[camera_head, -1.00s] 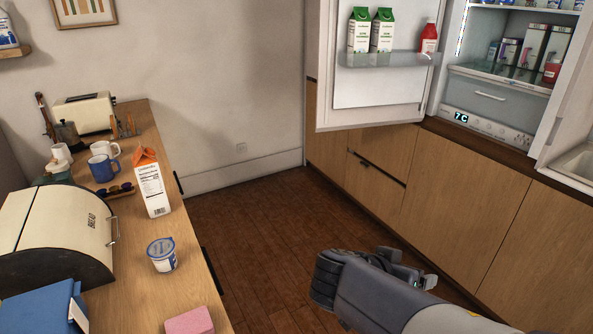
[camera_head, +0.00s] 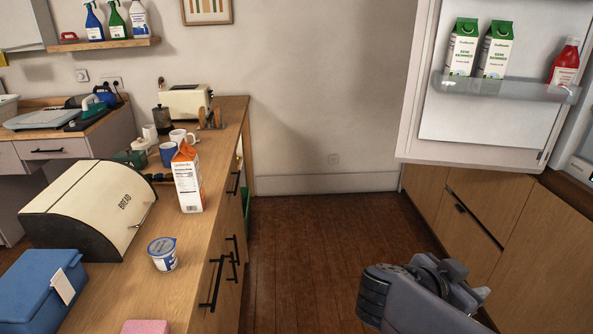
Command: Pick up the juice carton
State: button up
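An orange-and-white juice carton (camera_head: 188,180) stands upright near the front edge of the wooden counter on the left. Two green-and-white cartons (camera_head: 479,50) stand in the open fridge door's shelf at the upper right.
A cream bread box (camera_head: 85,205), a yogurt cup (camera_head: 162,254), a blue box (camera_head: 42,290) and a pink sponge (camera_head: 146,326) share the counter. Mugs (camera_head: 180,138) and a toaster (camera_head: 185,100) stand behind the carton. The open fridge door (camera_head: 480,120) juts out at the right. The wooden floor (camera_head: 300,250) between is clear.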

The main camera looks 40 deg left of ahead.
aim_at(185, 168)
jog(key=i+u, duration=0.65)
jog(key=u, duration=0.15)
jog(key=i+l+u, duration=0.2)
jog(key=u, duration=0.2)
jog(key=i+j+u, duration=0.25)
jog(key=u, duration=0.15)
jog(key=i+j+u, duration=0.1)
jog(key=i+u, duration=0.65)
jog(key=i+j, duration=0.15)
jog(key=i+u, duration=0.05)
jog(key=i, duration=0.05)
